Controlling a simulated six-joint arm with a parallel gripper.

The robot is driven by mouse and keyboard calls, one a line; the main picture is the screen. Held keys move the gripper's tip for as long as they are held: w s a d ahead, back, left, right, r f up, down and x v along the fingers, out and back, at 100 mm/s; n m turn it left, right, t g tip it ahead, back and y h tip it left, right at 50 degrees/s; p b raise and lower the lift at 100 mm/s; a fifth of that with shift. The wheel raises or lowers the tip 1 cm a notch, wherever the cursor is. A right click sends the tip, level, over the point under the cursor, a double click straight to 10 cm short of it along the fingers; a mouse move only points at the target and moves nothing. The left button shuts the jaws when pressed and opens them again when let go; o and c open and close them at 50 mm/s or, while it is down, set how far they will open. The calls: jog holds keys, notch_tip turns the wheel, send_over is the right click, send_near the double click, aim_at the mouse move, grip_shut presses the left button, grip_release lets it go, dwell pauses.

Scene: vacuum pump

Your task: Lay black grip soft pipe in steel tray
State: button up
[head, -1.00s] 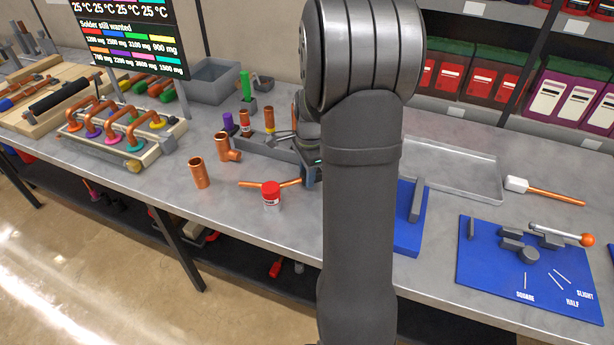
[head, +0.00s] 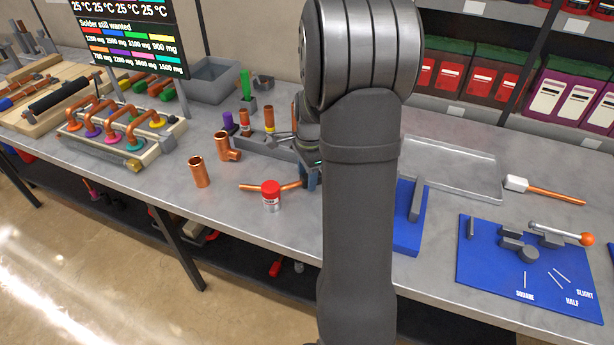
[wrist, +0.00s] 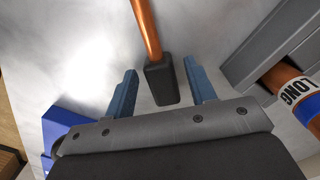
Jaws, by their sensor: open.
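The black grip soft pipe is a copper rod with a dark block-like grip. In the wrist view its black grip (wrist: 161,82) lies between the two blue fingers, with gaps on both sides. In the head view its copper part (head: 252,187) lies on the bench behind the red-capped jar; my gripper and arm hide the grip end. My gripper (wrist: 160,70) is open around the grip; in the head view its fingers (head: 311,180) point down at the bench. The shallow steel tray (head: 455,192) lies right of my arm and looks empty; its left end is hidden.
A red-capped jar (head: 271,196) stands close to the pipe. Upright copper fittings (head: 199,172) stand to the left. A grey rack (head: 262,146) with tubes is behind the gripper. A white-grip pipe (head: 545,191) lies right of the tray. Blue mats (head: 475,265) are in front.

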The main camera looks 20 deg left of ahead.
jog(key=shift+o, duration=0.4)
notch_tip(320, 180, up, 12)
jog(key=shift+w+d+f, duration=0.2)
jog(key=shift+f, duration=0.05)
